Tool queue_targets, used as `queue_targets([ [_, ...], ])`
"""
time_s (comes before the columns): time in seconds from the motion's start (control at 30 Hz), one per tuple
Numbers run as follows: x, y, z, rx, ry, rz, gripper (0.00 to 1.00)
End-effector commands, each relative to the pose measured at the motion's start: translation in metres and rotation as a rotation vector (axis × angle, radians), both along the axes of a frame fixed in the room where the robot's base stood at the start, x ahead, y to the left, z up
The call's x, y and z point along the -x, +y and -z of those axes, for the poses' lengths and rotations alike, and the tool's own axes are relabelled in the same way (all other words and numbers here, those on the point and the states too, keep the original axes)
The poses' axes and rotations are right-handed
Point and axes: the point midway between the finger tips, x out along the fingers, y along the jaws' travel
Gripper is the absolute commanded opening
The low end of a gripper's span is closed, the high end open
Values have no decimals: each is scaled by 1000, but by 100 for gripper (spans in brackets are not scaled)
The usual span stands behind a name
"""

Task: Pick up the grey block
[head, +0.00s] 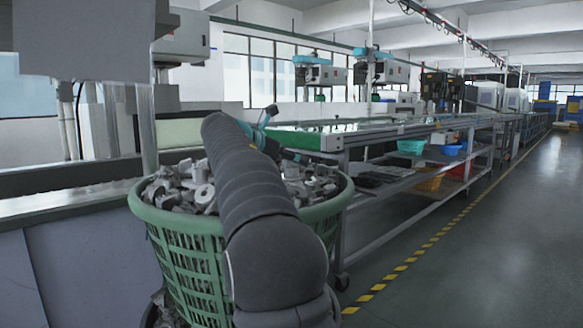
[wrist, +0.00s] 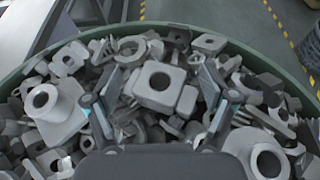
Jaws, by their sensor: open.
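The wrist view shows a grey block (wrist: 146,91) with a round hole, lying on a heap of grey metal parts. My gripper (wrist: 155,103) is open, with one finger on each side of the block. I cannot tell whether the fingers touch it. The heap sits in a green basket (head: 188,252) in the head view, and the basket's rim (wrist: 232,41) also shows in the wrist view. In the head view my arm covers the middle of the basket and hides the gripper and this block.
Other grey parts crowd the block, including a flanged piece (wrist: 65,115) at left and a ringed piece (wrist: 268,163) at lower right. A metal tank edge (head: 70,200) is left of the basket. A long green-topped bench (head: 305,139) stands behind. The aisle floor (head: 480,250) at right is clear.

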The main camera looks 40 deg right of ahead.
Motion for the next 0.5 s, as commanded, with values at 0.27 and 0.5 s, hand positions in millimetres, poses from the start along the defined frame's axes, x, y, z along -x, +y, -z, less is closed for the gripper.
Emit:
queue_targets([
  [0.27, 0, -2, 1, 0, 0, -1, 74],
  [0.5, 0, -2, 1, -1, 0, -1, 14],
])
